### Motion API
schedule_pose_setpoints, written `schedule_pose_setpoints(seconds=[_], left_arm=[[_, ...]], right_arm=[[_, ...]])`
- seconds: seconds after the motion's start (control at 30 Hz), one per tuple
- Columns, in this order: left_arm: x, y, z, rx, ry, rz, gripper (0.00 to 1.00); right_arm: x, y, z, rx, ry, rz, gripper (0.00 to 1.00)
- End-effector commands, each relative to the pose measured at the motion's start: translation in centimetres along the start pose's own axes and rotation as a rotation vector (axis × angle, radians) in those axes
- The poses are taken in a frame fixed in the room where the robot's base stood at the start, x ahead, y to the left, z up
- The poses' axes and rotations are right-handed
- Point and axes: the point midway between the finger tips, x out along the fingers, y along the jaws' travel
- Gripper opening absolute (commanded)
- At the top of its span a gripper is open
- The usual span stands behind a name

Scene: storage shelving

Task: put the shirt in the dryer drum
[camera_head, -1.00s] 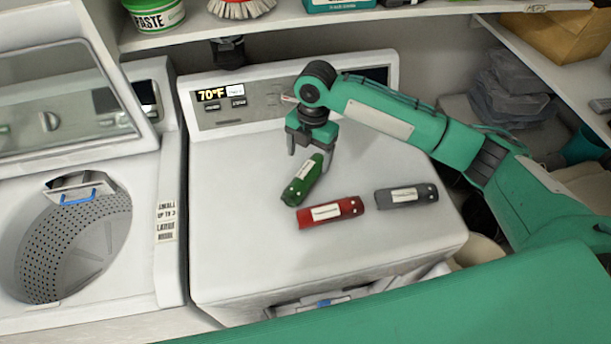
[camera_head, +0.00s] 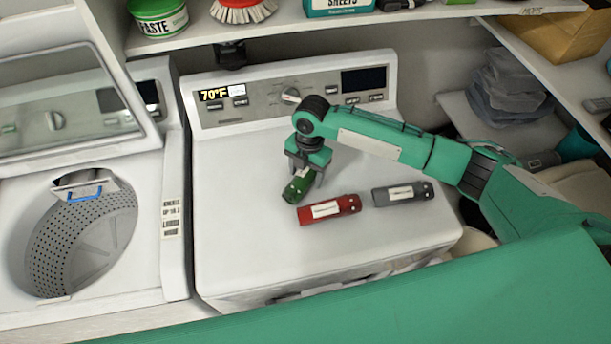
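No shirt can be clearly made out. A white machine (camera_head: 230,225) with a 70°F display stands in the middle; its front is mostly hidden and no drum opening shows in it. My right gripper (camera_head: 304,180) points down over its flat top, at a green cylinder (camera_head: 298,187). The fingers are around or beside the cylinder; whether they grip it is unclear. My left gripper is not in view.
An open washer with a perforated drum (camera_head: 70,245) and raised glass lid (camera_head: 60,105) stands at left. A shelf (camera_head: 430,14) with a paste tub (camera_head: 160,16) and a brush (camera_head: 243,8) runs above. Folded grey items (camera_head: 508,85) lie on a side shelf. The machine's front top is clear.

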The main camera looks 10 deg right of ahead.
Motion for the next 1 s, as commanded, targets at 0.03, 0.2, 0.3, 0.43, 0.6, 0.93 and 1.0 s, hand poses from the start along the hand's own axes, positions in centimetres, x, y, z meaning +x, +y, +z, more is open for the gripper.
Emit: schedule_pose_setpoints(seconds=[0.03, 0.2, 0.3, 0.43, 0.6, 0.93, 1.0], left_arm=[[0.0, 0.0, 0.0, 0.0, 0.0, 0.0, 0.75], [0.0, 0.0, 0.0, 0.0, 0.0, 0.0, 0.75], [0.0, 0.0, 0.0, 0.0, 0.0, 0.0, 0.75], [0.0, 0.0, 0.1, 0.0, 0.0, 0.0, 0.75], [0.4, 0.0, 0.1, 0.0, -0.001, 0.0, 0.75], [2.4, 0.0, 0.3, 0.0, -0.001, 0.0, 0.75], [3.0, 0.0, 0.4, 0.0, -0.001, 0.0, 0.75]], right_arm=[[0.0, 0.0, 0.0, 0.0, 0.0, 0.0, 0.52], [-0.1, 0.0, 0.0, 0.0, 0.0, 0.001, 0.26], [-0.1, 0.0, 0.0, 0.0, 0.0, 0.001, 0.25], [-0.1, 0.0, 0.0, 0.0, 0.0, 0.001, 0.25], [-1.0, 0.1, 0.0, 0.0, -0.001, 0.003, 0.25], [-6.9, 0.2, -0.8, -0.003, -0.003, 0.007, 0.25], [-8.7, 0.1, -1.0, -0.002, -0.003, 0.006, 0.25]])
